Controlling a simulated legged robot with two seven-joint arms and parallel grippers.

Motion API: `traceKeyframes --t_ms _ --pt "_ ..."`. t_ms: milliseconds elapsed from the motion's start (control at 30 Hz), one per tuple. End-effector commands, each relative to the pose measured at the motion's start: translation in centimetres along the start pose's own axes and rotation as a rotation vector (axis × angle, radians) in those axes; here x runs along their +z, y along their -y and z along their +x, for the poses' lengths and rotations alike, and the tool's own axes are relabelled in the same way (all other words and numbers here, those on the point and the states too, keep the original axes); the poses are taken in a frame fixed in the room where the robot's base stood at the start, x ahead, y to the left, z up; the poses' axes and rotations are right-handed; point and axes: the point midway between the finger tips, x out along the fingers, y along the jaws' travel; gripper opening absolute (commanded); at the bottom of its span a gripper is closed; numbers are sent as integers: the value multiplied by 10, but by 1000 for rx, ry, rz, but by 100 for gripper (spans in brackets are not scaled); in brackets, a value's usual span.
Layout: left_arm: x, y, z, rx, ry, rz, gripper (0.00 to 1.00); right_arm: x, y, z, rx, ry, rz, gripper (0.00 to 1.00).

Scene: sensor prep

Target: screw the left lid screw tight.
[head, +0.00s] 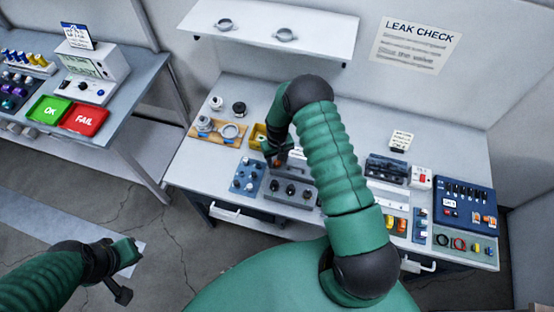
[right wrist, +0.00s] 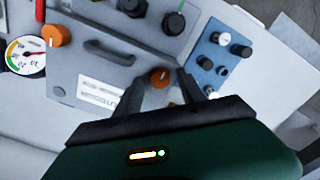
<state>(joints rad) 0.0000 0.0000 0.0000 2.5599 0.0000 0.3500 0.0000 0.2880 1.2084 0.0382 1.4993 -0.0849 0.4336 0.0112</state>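The grey lid (right wrist: 105,75) with its dark handle shows in the right wrist view, which is turned about half round from the head view. The left lid screw is an orange knob (right wrist: 160,77), which also shows small in the head view (head: 278,163). The other orange lid screw (right wrist: 55,36) is at the wrist view's left; my arm hides it in the head view. My right gripper (right wrist: 159,85) is open, its fingers either side of the left screw with gaps visible. Contact is not visible. My left gripper (head: 124,272) hangs away from the bench; its opening is unclear.
A block with black knobs (head: 290,191) and a blue tray of fittings (head: 247,176) lie close to the lid. A round gauge (right wrist: 25,57) is beside the far screw. A wall shelf (head: 262,35) overhangs the back. A side table (head: 140,85) stands left.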

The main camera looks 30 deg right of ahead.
Motion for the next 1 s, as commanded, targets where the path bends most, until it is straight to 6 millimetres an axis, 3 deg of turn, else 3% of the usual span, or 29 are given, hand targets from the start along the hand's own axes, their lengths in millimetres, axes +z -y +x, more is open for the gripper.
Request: traceKeyframes --t_ms 233,367,467,800,1000 --pt "0 0 0 0 0 0 0 0 0 0 0 0 -1 47" --pt "1 0 5 0 0 0 0 -1 0 -10 0 -2 -1 47" --pt "3 0 12 0 0 0 0 -2 0 -30 0 -5 0 47" --pt "9 0 39 0 0 0 0 -2 0 -127 0 -5 -1 47" --pt "11 0 45 0 0 0 0 -2 0 -161 -1 0 0 47"
